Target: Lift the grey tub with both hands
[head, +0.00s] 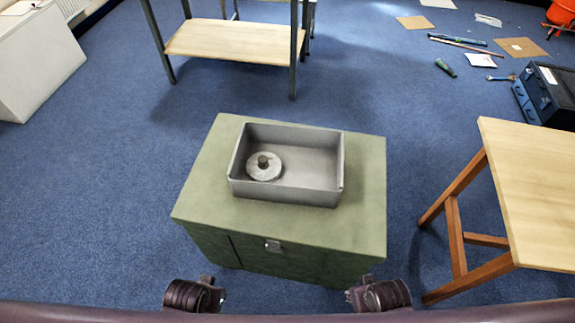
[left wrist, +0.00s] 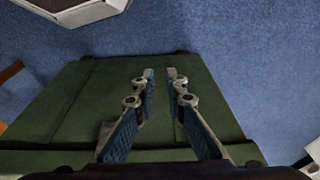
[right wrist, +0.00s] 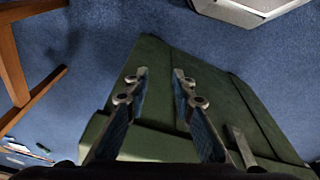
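The grey tub (head: 310,192) is an open rectangular box sitting on top of a green cabinet (head: 210,195). A round grey disc with a knob (head: 264,166) lies inside it, toward the left. My left gripper (head: 220,297) is low in front of the cabinet's left side; its two fingers (left wrist: 160,72) are apart with nothing between them in the left wrist view. My right gripper (head: 350,295) is low in front of the cabinet's right side; its fingers (right wrist: 160,72) are also apart and empty. Neither gripper touches the tub. The wrist views do not show the tub.
A wooden table (head: 535,180) stands close on the right. A shelf table (head: 230,42) is behind the cabinet. A white unit (head: 35,65) stands at the back left. Loose tools and a dark toolbox (head: 545,95) lie at the back right. Blue carpet is clear left of the cabinet.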

